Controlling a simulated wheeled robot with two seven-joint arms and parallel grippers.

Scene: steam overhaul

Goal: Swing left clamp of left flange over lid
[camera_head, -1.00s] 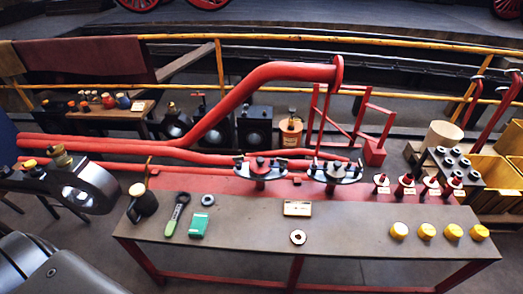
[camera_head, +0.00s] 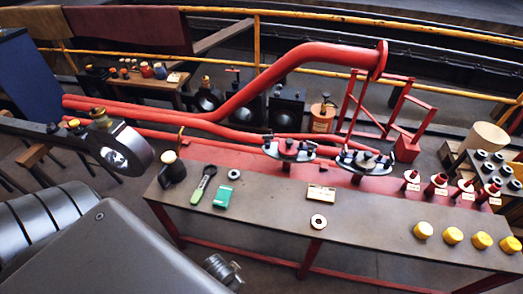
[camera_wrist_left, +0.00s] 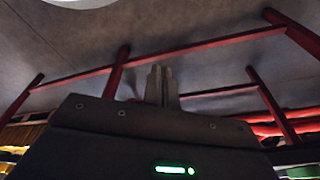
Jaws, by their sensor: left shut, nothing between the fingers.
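The left flange (camera_head: 289,152) stands on the red plate at the back of the bench, a dark round fitting with small posts around its rim. Its left clamp (camera_head: 268,141) looks like a small dark upright piece at the left side; whether it lies over the lid is too small to tell. The lid is also hard to make out. In the left wrist view my left gripper (camera_wrist_left: 161,86) is shut and empty, with red table legs and grey floor behind it. It is away from the flange. My right gripper is not in view.
A similar flange (camera_head: 364,163) stands just to the right. The bench (camera_head: 270,215) carries a dark jug (camera_head: 172,172), a green-handled tool (camera_head: 203,185), a green box (camera_head: 223,196) and yellow caps (camera_head: 453,235). Red pipes run behind.

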